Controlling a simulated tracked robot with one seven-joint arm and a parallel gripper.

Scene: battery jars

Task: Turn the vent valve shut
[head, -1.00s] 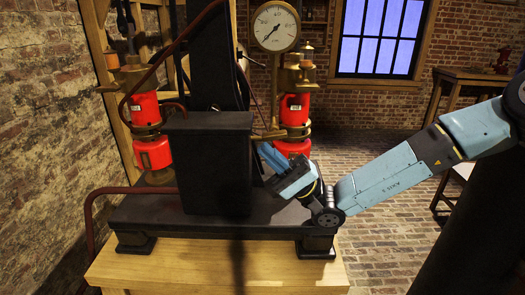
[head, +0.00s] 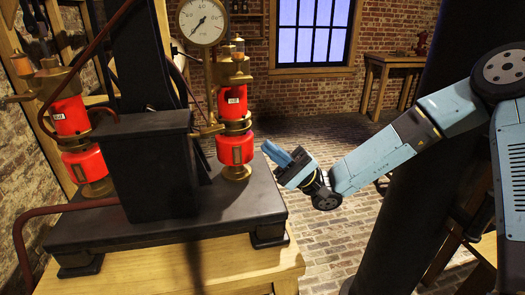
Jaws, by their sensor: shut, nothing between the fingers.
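My gripper (head: 272,149) is shut and empty. It is in free air to the right of the black machine base, its blue fingers pointing up and left. A right red jar pair (head: 235,148) with brass fittings stands on the machine's right side, left of my gripper and apart from it in the picture. A brass pipe and fitting (head: 208,130) sit beside that jar, under a round white gauge (head: 202,23). A left red jar pair (head: 72,117) has similar brass fittings. I cannot tell for sure which fitting is the vent valve, or how it is turned.
The black machine base (head: 232,205) stands on a wooden table (head: 230,262). A black box (head: 152,160) stands between the jars. A dark hose (head: 60,208) curves at the left. The brick floor (head: 330,240) is open to the right of the table.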

